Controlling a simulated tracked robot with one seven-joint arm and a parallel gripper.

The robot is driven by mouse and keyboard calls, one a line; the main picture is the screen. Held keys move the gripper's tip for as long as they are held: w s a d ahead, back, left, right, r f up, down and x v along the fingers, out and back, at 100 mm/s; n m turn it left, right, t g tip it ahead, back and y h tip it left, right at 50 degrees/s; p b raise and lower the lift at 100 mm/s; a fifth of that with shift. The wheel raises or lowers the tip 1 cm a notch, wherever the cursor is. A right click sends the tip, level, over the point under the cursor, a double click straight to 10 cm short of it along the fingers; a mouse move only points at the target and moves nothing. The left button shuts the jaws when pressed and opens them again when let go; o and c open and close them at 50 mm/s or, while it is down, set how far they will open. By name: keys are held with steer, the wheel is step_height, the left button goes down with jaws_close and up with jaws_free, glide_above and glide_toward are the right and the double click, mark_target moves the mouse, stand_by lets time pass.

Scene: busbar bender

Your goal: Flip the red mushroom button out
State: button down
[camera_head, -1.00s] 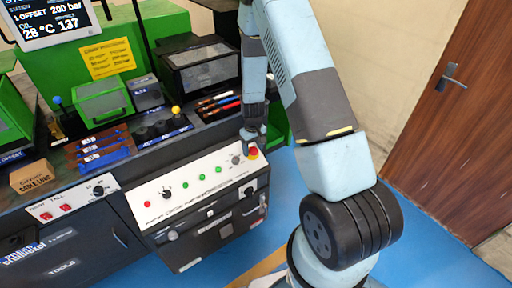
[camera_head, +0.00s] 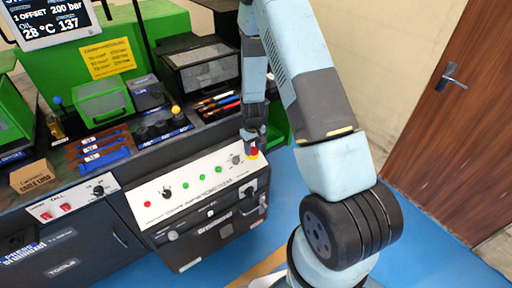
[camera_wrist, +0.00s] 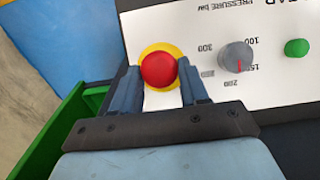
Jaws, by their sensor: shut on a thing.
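The red mushroom button (camera_wrist: 159,69) sits on a yellow ring (camera_wrist: 174,51) at the end of the white control panel (camera_wrist: 280,85). It also shows in the head view (camera_head: 254,152), at the panel's right end, partly covered by my gripper. My gripper (camera_wrist: 160,80) has one finger on each side of the red button and is shut on it. In the head view my gripper (camera_head: 252,143) points down at the panel's right end.
A grey pressure knob (camera_wrist: 235,57) and a green button (camera_wrist: 297,47) are beside the red button. The head view shows green buttons (camera_head: 202,184) along the panel and a yellow-topped lever (camera_head: 176,111) behind it. Blue floor is open at right.

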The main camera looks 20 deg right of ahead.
mark_target(255, 150)
steer(key=shift+d+r, duration=0.1)
steer(key=shift+d, duration=0.05)
steer(key=shift+s+d+r, duration=0.2)
steer(key=shift+s+r, duration=0.05)
steer(key=shift+r, duration=0.45)
steer(key=c, duration=0.6)
jaws_free()
steer(key=shift+a, duration=0.1)
steer(key=shift+s, duration=0.1)
step_height(255, 150, up, 14)
steer(key=shift+f, duration=0.15)
